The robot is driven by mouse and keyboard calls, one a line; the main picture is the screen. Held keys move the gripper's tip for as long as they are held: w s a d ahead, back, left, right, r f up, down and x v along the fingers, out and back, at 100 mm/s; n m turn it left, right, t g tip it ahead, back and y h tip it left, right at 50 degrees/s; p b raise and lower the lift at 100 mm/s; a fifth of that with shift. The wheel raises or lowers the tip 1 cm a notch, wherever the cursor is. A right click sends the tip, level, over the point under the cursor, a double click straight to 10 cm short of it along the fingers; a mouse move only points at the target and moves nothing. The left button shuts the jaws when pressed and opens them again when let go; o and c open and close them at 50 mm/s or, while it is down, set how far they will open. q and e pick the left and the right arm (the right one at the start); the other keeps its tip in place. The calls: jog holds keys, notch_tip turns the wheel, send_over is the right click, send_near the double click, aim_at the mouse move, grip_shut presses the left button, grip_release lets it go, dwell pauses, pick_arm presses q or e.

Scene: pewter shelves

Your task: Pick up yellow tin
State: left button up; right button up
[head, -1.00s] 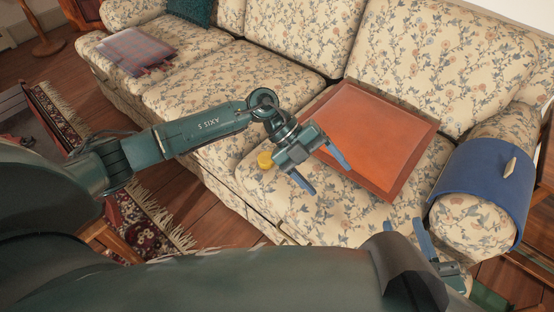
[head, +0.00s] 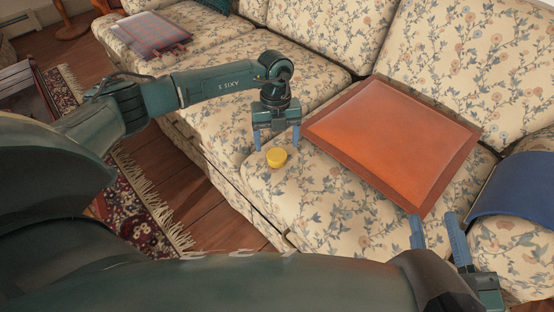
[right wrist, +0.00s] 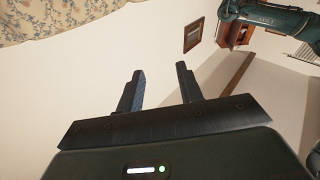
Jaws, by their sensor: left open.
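A small round yellow tin (head: 277,157) sits on the floral sofa cushion (head: 330,205), left of the orange-brown cushion in the head view. My left gripper (head: 276,146) is open, its two blue fingers pointing down at the far side of the tin. The fingers look spread wider than the tin; I cannot tell how high they are above the cushion. My right gripper (head: 436,234) is at the lower right with its two fingers apart and nothing between them. In the right wrist view its fingers (right wrist: 160,88) also stand apart and empty.
The large orange-brown cushion (head: 395,140) lies just right of the tin. A blue cloth (head: 520,185) drapes over the sofa arm at the right. A folded plaid blanket (head: 155,32) lies at the far left. A patterned rug (head: 140,205) lies on the wooden floor.

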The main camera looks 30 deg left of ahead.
aim_at(277, 154)
pick_arm(q)
notch_tip(277, 154, down, 5)
jog(key=b, duration=0.2)
jog(key=shift+s+f+b, duration=0.1)
jog(key=shift+f+b, duration=0.05)
jog(key=shift+b, duration=0.2)
jog(key=c, duration=1)
